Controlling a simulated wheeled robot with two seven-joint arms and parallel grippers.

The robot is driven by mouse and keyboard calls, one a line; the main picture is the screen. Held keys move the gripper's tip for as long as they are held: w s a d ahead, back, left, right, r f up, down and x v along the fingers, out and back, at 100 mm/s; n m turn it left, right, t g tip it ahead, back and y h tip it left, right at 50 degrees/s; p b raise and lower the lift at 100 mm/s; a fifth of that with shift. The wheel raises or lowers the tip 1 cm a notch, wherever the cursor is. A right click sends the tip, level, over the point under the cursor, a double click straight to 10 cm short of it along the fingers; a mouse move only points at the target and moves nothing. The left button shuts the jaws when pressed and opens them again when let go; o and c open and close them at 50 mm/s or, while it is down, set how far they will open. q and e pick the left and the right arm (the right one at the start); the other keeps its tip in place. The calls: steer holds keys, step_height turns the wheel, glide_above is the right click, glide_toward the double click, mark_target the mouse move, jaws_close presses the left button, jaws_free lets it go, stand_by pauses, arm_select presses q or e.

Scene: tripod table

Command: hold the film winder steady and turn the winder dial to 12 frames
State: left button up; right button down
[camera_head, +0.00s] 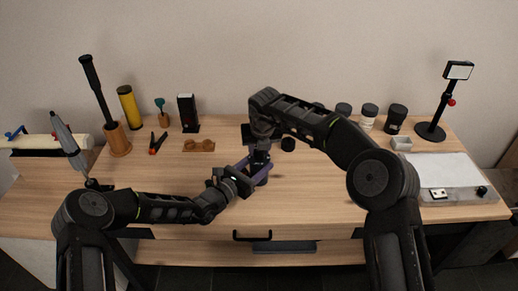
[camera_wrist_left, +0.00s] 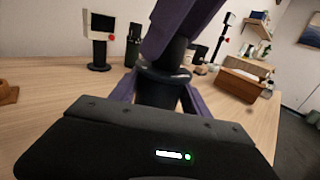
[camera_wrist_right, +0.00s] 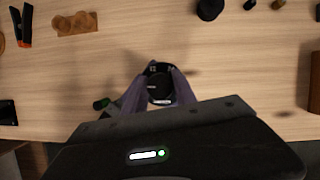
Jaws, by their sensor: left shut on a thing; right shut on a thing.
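The film winder (camera_wrist_left: 157,92) is a dark upright cylinder near the middle of the table. My left gripper (camera_head: 250,174) is shut on its body from the left, with purple fingers on either side. My right gripper (camera_head: 259,150) points straight down from above and is shut on the winder dial (camera_wrist_right: 159,86). In the head view the winder is largely hidden by the grippers.
A wooden holder (camera_head: 200,145) and orange-handled snips (camera_head: 157,143) lie at the back left. Dark jars (camera_head: 396,115) stand at the back right, near a light panel (camera_head: 445,170) and a lamp stand (camera_head: 430,131). The tabletop in front is mostly clear.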

steer(key=shift+m, duration=0.3)
steer(key=m+h, duration=0.2)
steer(key=m, duration=0.2)
steer(key=shift+m, duration=0.4)
steer(key=shift+m+g+h, duration=0.3)
steer(key=shift+m+h, duration=0.3)
steer(key=shift+m, duration=1.1)
steer(key=c, duration=1)
jaws_free()
steer(key=v, duration=0.7)
steer(key=shift+r, duration=0.25)
